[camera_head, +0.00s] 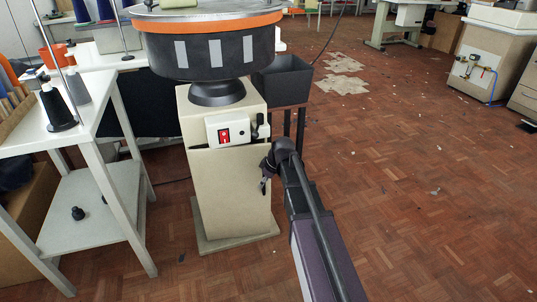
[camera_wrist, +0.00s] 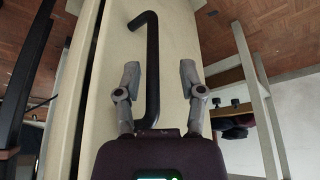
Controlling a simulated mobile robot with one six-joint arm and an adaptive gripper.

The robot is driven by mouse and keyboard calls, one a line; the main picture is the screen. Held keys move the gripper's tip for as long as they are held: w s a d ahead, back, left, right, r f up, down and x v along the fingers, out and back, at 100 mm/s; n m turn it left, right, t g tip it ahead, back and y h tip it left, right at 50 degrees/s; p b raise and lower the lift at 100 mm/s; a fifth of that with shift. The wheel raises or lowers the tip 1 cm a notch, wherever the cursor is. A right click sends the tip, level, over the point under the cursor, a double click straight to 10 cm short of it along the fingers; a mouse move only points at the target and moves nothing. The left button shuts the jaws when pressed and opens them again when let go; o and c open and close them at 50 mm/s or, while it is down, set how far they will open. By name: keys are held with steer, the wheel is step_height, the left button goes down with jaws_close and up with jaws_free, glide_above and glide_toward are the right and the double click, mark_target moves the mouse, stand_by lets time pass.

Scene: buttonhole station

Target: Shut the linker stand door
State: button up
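The linker stand (camera_head: 195,108) is a cream pedestal under a round dark drum. Its cream door (camera_head: 228,195) is the front panel; a dark gap shows along its top edge, so it looks slightly ajar. In the wrist view the door (camera_wrist: 110,65) fills the middle, with a dark gap along its left side. A black bar handle (camera_wrist: 151,70) is fixed on it. My gripper (camera_wrist: 160,72) is open, one finger on each side of the handle's lower part, apart from it in the picture. In the head view my gripper (camera_head: 264,186) is at the door's right side, hiding the handle.
A white table (camera_head: 95,210) with thread cones stands close on the left. A black bin (camera_head: 283,82) on legs is behind my arm, right of the stand. A red switch box (camera_head: 228,131) sits above the door. The wooden floor (camera_head: 420,190) on the right is mostly clear.

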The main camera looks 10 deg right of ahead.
step_height(320, 180, up, 14)
steer(key=s+d+n+g+p, duration=0.1)
steer(key=n+g+p, duration=0.3)
steer(key=n+p, duration=0.9)
steer(key=shift+s+d+f+n+g, duration=0.15)
steer(key=shift+s+n+g, duration=0.25)
steer(key=shift+s, duration=0.05)
stand_by(1.0)
stand_by(0.3)
steer(key=shift+s, duration=0.1)
steer(key=c, duration=0.7)
steer(key=shift+s, duration=0.1)
jaws_close()
steer(key=s+d+r+m+t, duration=0.1)
steer(key=s+d+m+t, duration=0.3)
steer(key=s+m+t, duration=0.2)
steer(key=m+t, duration=0.2)
steer(key=shift+s+d+r+m+b, duration=0.15)
steer(key=shift+d+r+m+b, duration=0.15)
steer(key=shift+d+r, duration=0.1)
